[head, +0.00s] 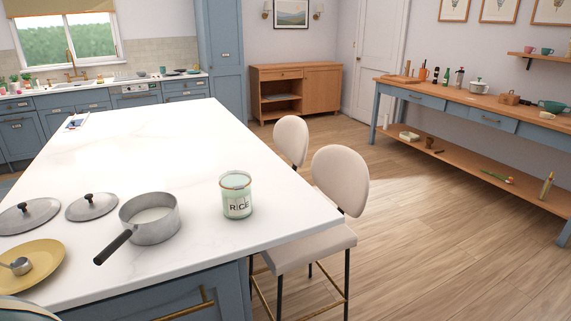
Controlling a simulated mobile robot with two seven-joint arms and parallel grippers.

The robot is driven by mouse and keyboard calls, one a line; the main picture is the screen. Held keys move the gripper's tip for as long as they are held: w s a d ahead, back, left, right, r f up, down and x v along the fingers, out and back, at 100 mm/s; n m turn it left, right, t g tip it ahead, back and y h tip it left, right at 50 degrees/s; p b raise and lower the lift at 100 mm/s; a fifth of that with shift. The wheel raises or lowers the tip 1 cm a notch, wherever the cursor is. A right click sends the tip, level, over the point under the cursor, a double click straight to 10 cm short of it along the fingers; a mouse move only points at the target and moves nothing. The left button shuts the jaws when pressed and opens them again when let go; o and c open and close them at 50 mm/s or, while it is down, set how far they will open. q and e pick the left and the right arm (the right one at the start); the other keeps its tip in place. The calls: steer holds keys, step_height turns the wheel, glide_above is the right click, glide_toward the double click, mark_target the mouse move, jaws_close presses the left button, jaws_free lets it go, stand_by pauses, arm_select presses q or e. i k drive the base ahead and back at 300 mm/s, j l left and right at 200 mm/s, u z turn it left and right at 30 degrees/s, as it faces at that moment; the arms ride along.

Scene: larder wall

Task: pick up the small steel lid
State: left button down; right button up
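The small steel lid (78,211) lies flat on the white island top at the left, with its dark knob upward. A larger steel lid (20,221) with a similar knob lies to its left, close by. A steel saucepan (160,231) with a dark handle stands just right of the small lid, its handle pointing toward the lower left. Neither of my grippers is in view.
A yellow plate (48,262) with a steel ladle (20,266) is in front of the lids. The island top (170,130) behind is mostly clear. Two cream chairs (341,180) stand along its right side.

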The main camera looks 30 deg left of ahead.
mark_target(90, 206)
steer(key=u, duration=2.1)
